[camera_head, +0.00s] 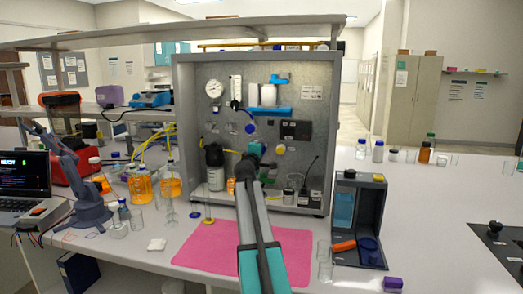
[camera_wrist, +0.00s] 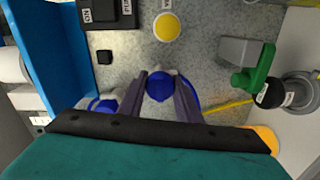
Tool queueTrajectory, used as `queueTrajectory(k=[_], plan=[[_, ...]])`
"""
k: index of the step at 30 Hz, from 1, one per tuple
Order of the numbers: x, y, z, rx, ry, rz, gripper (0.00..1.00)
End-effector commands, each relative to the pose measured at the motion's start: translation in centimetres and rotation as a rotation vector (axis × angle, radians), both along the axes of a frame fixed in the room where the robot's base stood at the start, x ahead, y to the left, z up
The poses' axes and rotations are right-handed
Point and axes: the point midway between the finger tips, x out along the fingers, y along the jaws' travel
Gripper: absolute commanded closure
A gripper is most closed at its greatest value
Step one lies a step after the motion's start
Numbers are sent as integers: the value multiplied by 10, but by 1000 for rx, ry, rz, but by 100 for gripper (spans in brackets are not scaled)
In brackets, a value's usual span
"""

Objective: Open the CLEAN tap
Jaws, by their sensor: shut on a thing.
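My gripper (camera_wrist: 158,92) is shut on a blue tap knob (camera_wrist: 158,84) on the grey panel of the rig; its dark fingers lie on either side of the knob in the wrist view. A second blue knob (camera_wrist: 103,104) sits to the left, outside the fingers and partly hidden by my gripper. No CLEAN label is readable, so I cannot tell which tap this is. In the head view my gripper (camera_head: 256,151) is against the panel (camera_head: 215,62) and hides the held knob. A blue knob (camera_head: 250,128) shows just above it.
A yellow button (camera_wrist: 166,27) and a black switch box (camera_wrist: 108,12) are close by. A green handle (camera_wrist: 253,68) stands out at the right in the wrist view. Bottles, including a dark one (camera_head: 214,165), stand at the panel's foot. A pink mat (camera_head: 205,247) lies in front.

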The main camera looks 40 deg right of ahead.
Motion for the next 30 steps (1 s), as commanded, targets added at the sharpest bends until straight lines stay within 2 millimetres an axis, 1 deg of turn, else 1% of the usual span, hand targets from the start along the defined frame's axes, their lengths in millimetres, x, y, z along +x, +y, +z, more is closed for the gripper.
queueTrajectory(k=[9,10,12,13,23,30], plan=[[1,1,0,-3,3,3,91],[1,1,0,-3,3,3,64],[1,1,0,-3,2,2,52],[1,1,0,-3,2,2,50],[0,0,0,-2,1,0,50],[-6,9,0,-1,0,1,50]])
